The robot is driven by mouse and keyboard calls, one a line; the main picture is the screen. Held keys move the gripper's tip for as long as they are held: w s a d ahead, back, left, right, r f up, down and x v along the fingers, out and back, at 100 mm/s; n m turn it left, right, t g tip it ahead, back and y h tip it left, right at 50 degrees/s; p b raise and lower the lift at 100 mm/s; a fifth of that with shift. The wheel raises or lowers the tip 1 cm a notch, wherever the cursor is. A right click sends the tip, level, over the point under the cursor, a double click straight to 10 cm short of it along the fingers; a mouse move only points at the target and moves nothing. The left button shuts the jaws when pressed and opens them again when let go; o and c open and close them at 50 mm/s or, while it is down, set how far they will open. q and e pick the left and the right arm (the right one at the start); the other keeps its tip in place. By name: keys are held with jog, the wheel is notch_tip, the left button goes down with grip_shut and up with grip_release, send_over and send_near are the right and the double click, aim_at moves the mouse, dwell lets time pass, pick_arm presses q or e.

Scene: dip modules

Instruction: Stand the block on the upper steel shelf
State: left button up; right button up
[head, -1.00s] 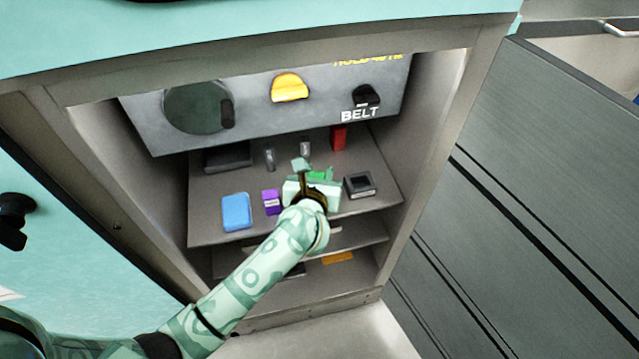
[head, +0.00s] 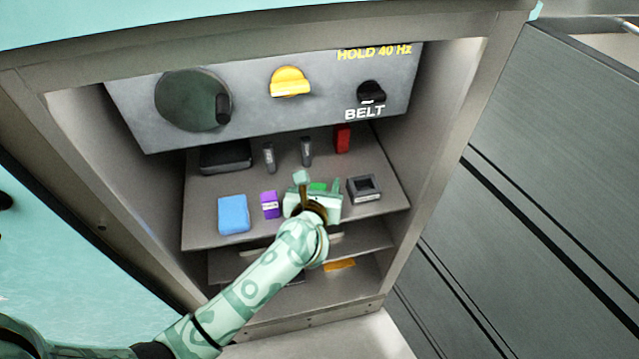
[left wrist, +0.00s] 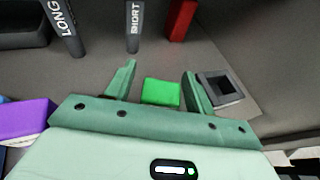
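A green block (head: 318,187) is at the upper steel shelf (head: 215,182), partly hidden by my gripper in the head view. In the left wrist view the green block (left wrist: 161,92) sits between the two fingers, with a narrow gap on each side. My left gripper (head: 315,188) is open around it, reaching in over the shelf's front part; its spread fingers also show in the left wrist view (left wrist: 158,88). The block's underside is hidden, so I cannot tell for sure that it touches the shelf. My right gripper is not in view.
On the same shelf, a purple block (head: 270,205) and blue block (head: 233,214) lie left, a dark square frame (head: 364,188) right, a red block (head: 342,138) and two grey posts behind. A control panel (head: 250,100) hangs above. An orange piece (head: 339,264) lies lower.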

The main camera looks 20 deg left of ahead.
pick_arm(q)
jog(key=shift+r, duration=0.25)
jog(key=p+v, duration=0.5)
jog(key=v, duration=0.7)
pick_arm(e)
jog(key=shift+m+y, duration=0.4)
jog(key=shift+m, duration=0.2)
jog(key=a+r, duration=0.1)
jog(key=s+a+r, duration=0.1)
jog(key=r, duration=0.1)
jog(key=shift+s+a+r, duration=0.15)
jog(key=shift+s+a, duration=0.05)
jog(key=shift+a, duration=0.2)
pick_arm(q)
jog(key=shift+a+f, duration=0.1)
jog(key=shift+f, duration=0.1)
